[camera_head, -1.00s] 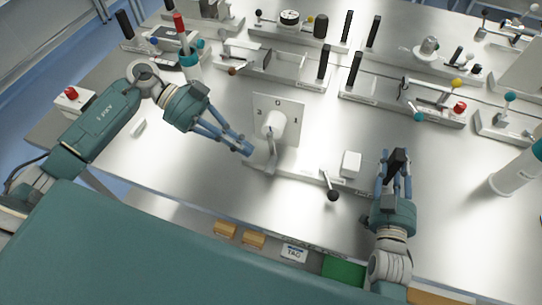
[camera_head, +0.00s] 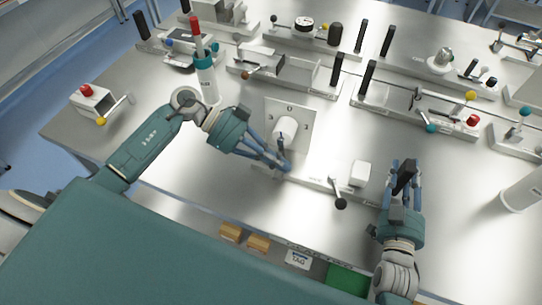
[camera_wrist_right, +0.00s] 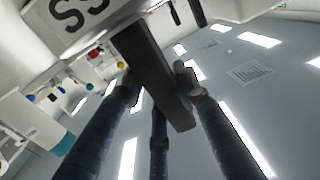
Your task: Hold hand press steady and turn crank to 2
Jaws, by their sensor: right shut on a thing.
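The hand press stands at the near middle of the table on a long pale base (camera_head: 318,183). Its upright panel (camera_head: 305,112) has a 0 at the top and other marks too small to read surely. A white cylindrical crank hub (camera_head: 285,131) sticks out from the panel. My left gripper (camera_head: 284,166) is just below the hub, at the crank's lower part; its fingers hide the crank handle, and their grip is unclear. My right gripper (camera_head: 404,172) is shut on an upright black handle (camera_head: 405,177) at the right; the handle also shows between its fingers in the right wrist view (camera_wrist_right: 150,70).
A white block (camera_head: 360,174) and a black-ball lever (camera_head: 340,203) sit between my grippers. A red-topped bottle (camera_head: 205,75) stands behind my left arm. Other fixtures with black posts (camera_head: 367,77) line the back. Bare table (camera_head: 450,190) lies to the right.

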